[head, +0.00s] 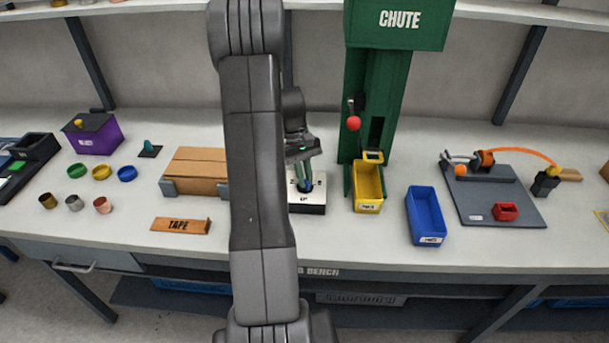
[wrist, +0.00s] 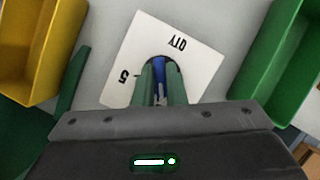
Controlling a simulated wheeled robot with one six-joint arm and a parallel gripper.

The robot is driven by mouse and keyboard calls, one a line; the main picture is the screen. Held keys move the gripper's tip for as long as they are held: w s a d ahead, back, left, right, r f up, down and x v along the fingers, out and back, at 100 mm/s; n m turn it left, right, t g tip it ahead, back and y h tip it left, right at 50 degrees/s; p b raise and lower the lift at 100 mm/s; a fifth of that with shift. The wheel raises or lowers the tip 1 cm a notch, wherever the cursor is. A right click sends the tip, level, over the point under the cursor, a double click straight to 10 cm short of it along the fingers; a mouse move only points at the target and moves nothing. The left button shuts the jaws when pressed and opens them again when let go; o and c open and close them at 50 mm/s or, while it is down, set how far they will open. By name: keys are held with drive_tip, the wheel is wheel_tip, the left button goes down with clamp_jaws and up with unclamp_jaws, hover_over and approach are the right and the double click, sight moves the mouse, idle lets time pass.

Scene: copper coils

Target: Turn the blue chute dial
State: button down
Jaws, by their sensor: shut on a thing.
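The blue dial (wrist: 158,66) stands on a white plate (wrist: 196,62) marked "QTY" with a "5" near one edge. In the head view the white dial box (head: 307,207) sits on the bench, left of the green chute (head: 372,110). My gripper (wrist: 161,84) is over the dial from above, with one green finger on each side. It is shut on the dial; the fingers and palm hide much of the dial and part of the plate. In the head view my gripper (head: 304,186) is partly behind my arm.
A yellow bin (head: 368,204) stands just right of the dial box, with a blue bin (head: 438,230) beyond it. The chute has a red-knobbed lever (head: 353,123). A brown box (head: 192,172) and a TAPE block (head: 181,225) lie left. A green bin (wrist: 270,76) shows in the wrist view.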

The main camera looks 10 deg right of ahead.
drive_tip(key=shift+m+y, duration=0.4)
drive_tip(key=shift+m, duration=0.7)
drive_tip(key=c, duration=1.5)
unclamp_jaws()
drive_tip(key=b+v, duration=0.1)
drive_tip(key=v, duration=1.3)
drive_tip(key=shift+d, duration=0.1)
drive_tip(key=shift+f, duration=0.1)
